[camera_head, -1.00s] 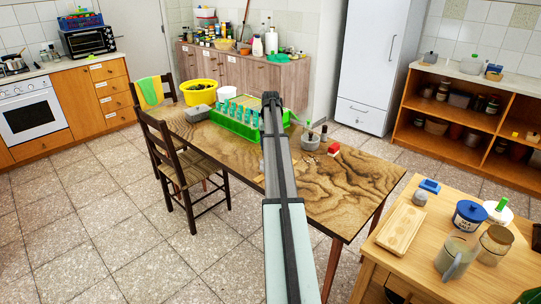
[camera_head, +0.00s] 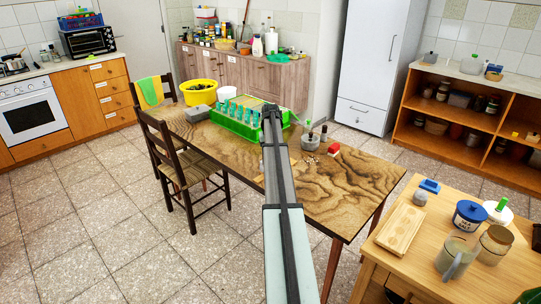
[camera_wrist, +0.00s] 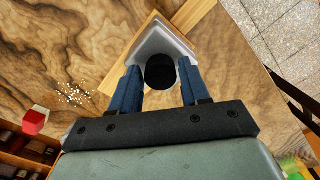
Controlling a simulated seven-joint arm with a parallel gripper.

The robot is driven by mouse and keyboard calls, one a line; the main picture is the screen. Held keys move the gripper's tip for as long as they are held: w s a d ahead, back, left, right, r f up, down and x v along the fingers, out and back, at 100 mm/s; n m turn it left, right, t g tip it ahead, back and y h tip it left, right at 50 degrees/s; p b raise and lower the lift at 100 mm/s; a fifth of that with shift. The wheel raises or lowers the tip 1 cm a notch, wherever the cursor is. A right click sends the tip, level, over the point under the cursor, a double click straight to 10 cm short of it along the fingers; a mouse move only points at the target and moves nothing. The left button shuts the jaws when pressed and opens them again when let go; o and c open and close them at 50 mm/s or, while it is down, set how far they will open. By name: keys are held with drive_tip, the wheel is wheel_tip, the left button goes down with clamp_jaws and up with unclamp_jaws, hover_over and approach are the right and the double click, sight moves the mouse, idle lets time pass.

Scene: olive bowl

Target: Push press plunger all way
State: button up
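A pale grey-white press body (camera_wrist: 153,42) with a dark round plunger top (camera_wrist: 160,70) shows in the wrist view, over a light wooden board on the dark-grained table. My gripper (camera_wrist: 161,72) is at it: its two blue fingers stand apart, one on each side of the dark round top. I cannot tell whether the fingers touch or squeeze it, nor how deep the plunger sits. In the head view my own arm hides the press and the fingers.
A red-and-white block (camera_wrist: 35,121) and white crumbs (camera_wrist: 72,95) lie on the table. In the head view a green rack (camera_head: 240,128), a grey box (camera_head: 198,113) and a grey mortar-like pot (camera_head: 310,141) stand near. The table's near right part is clear.

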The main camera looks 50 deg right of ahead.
drive_tip(key=c, duration=0.7)
drive_tip(key=shift+r, duration=1.15)
drive_tip(key=o, duration=1.1)
drive_tip(key=shift+c, duration=0.2)
wheel_tip(320, 180, up, 14)
drive_tip(key=shift+f, duration=0.15)
drive_tip(key=shift+f, duration=0.1)
